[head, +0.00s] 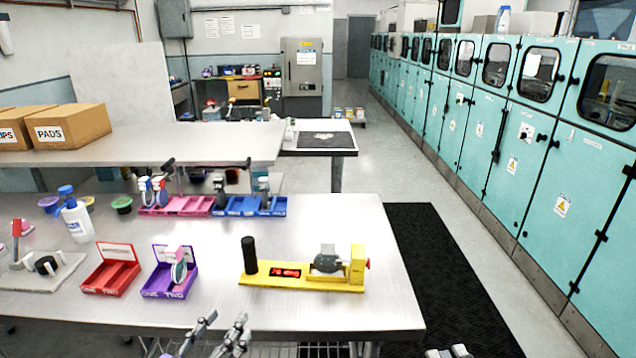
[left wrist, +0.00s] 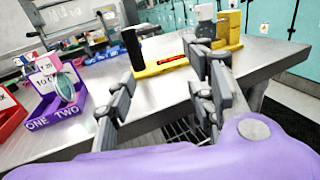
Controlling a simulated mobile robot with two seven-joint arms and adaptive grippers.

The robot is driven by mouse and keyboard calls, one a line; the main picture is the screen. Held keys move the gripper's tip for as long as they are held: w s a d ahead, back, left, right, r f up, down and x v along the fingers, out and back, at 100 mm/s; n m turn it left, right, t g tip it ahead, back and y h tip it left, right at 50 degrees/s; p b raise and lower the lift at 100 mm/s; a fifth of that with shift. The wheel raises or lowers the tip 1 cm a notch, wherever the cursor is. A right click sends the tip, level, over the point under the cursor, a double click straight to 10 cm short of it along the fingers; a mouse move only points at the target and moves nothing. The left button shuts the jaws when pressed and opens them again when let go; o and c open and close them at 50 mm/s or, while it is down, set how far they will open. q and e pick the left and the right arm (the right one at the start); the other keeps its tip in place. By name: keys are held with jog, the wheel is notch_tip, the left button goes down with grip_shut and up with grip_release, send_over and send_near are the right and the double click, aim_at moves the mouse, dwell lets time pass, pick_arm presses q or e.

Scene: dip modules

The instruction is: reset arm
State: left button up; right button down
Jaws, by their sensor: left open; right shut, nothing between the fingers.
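My left gripper (head: 214,334) is at the bottom of the head view, in front of the table's near edge. It is open and empty; its two spread fingers also show in the left wrist view (left wrist: 160,100). Only the fingertips of my right gripper (head: 448,353) show at the bottom edge of the head view, right of the table's corner. It is shut with nothing seen in it. A yellow fixture (head: 262,279) with a black post and a grey round part stands on the table beyond the left gripper.
The metal table (head: 340,225) also holds a red bin (head: 112,270), a purple bin (head: 158,283) with a round module in it, a white bottle (head: 77,222), and pink and blue trays behind. A black mat (head: 440,270) lies right of the table.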

pick_arm(q)
jog(key=s+f+m+g+y, duration=0.25)
jog(key=f+m, duration=0.35)
jog(key=m, duration=0.5)
jog(key=s+f+m+g+y, duration=0.1)
jog(key=s+f+m, duration=0.2)
jog(key=f+m, duration=0.55)
jog(key=s+f+m+g, duration=0.1)
jog(key=s+f+m, duration=0.3)
jog(key=s, duration=0.3)
jog(key=s+a+f+m+g+y, duration=0.1)
jog(key=s+f+m, duration=0.3)
jog(key=s, duration=0.4)
jog(key=s+f+m+g+y+p, duration=0.1)
jog(key=s+f+m+g, duration=0.2)
jog(key=s+f+m, duration=0.2)
jog(key=s, duration=0.3)
jog(key=shift+a+f, duration=0.15)
jog(key=shift+f, duration=0.15)
pick_arm(e)
jog(key=s+a+f+n+g+h, duration=0.2)
jog(key=s+a+f+n+g, duration=0.2)
jog(key=s+f+n+g, duration=0.5)
jog(key=s+f+n, duration=0.7)
jog(key=s+f, duration=0.6)
jog(key=f, duration=0.4)
jog(key=shift+s+a+n, duration=0.15)
jog(key=shift+s+n, duration=0.15)
